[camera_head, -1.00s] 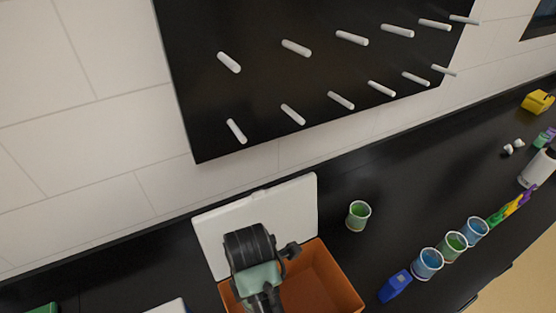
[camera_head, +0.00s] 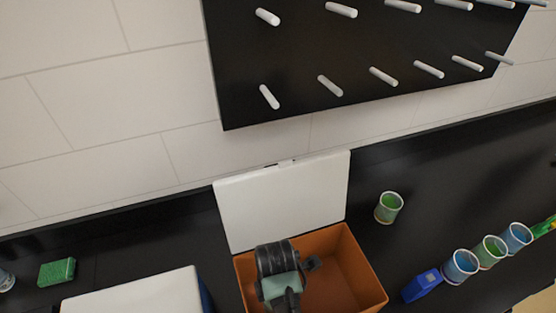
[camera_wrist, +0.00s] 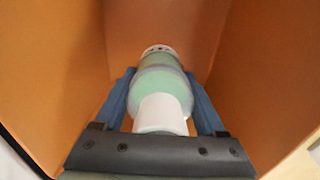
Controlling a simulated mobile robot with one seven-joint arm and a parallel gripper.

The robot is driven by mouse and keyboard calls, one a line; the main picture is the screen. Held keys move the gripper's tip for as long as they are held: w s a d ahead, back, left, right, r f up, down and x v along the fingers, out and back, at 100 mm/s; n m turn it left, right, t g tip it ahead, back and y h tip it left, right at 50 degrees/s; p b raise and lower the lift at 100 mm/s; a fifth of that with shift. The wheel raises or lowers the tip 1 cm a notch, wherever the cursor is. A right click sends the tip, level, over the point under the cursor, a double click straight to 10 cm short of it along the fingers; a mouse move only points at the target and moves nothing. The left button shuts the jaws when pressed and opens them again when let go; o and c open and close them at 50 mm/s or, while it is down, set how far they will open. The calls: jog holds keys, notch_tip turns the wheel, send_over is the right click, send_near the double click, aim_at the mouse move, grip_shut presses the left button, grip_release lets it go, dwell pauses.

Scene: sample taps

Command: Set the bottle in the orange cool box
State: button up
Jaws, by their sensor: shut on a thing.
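The orange cool box (camera_head: 345,262) stands open on the black counter in the head view, its white lid (camera_head: 285,200) raised at the back. My gripper (camera_wrist: 160,100) is down inside the box and shut on the bottle. In the wrist view the bottle (camera_wrist: 163,112) has a white cap towards me and a pale green body between the blue fingers. Orange walls (camera_wrist: 55,75) surround it. Whether the bottle's far end touches the box floor I cannot tell. In the head view my arm covers the bottle.
A green cup (camera_head: 389,207) stands right of the box. A blue block-like object (camera_head: 421,285) and several cups, such as a blue one (camera_head: 460,266), stand farther right. A white-topped box (camera_head: 140,293) and a green sponge (camera_head: 57,273) are at left. A black pegboard (camera_head: 350,60) hangs above.

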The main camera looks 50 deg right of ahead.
jog(key=shift+s+f, duration=0.1)
jog(key=shift+f, duration=1.6)
jog(key=shift+f, duration=0.2)
jog(key=o, duration=1.6)
jog(key=shift+r, duration=0.15)
notch_tip(320, 180, up, 12)
jog(key=shift+r+b, duration=0.1)
jog(key=shift+b, duration=0.3)
